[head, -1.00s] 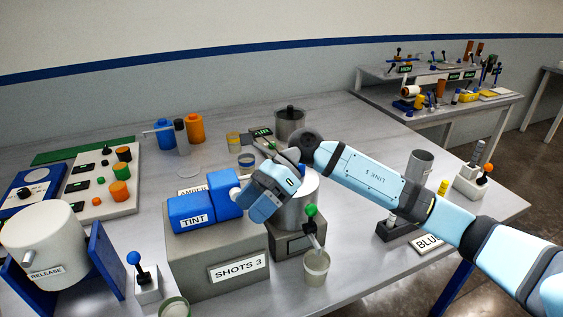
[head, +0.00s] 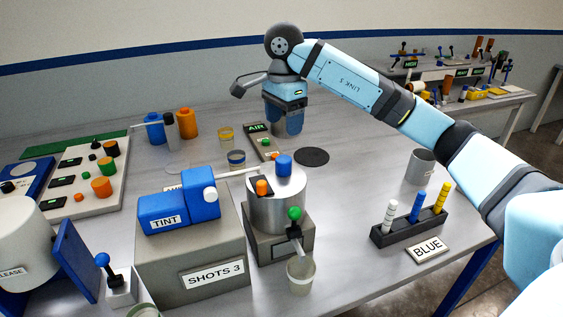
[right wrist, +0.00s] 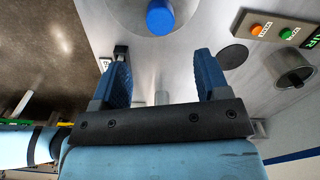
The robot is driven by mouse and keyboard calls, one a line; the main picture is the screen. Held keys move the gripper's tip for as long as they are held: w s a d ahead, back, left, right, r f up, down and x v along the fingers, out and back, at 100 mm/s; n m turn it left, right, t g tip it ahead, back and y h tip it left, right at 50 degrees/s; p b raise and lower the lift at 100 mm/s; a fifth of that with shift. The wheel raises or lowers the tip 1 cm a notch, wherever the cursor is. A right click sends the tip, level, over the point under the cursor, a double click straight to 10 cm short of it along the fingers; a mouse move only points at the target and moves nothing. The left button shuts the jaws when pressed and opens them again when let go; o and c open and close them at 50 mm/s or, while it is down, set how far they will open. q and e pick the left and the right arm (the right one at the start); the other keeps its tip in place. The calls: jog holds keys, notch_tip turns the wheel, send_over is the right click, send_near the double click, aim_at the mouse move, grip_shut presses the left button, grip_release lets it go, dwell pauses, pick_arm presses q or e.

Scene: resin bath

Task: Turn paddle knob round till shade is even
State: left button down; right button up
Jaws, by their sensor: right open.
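The metal pot (head: 277,212) stands on a grey base in the middle of the table. A blue knob (head: 284,166), apparently the paddle knob, stands upright on its top, with an orange knob (head: 262,187) beside it. The blue knob also shows at the top of the right wrist view (right wrist: 160,17), beyond the fingertips. My right gripper (head: 289,128) hangs behind and above the pot, apart from the knob. Its blue fingers are spread with nothing between them in the right wrist view (right wrist: 162,62). The pot's contents and their shade are hidden. My left gripper is not in view.
A green-topped tap lever (head: 294,214) juts over a cup (head: 300,275) before the pot. The blue TINT block (head: 165,212) sits left on the SHOTS 3 box (head: 205,260). Right are a vial rack (head: 412,228) and a dark disc (head: 311,156). The AIR panel (head: 260,140) lies behind.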

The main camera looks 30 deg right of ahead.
aim_at(284, 158)
notch_tip(284, 158, down, 11)
jog(key=shift+f, duration=0.2)
jog(key=shift+c, duration=0.3)
jog(key=c, duration=0.9)
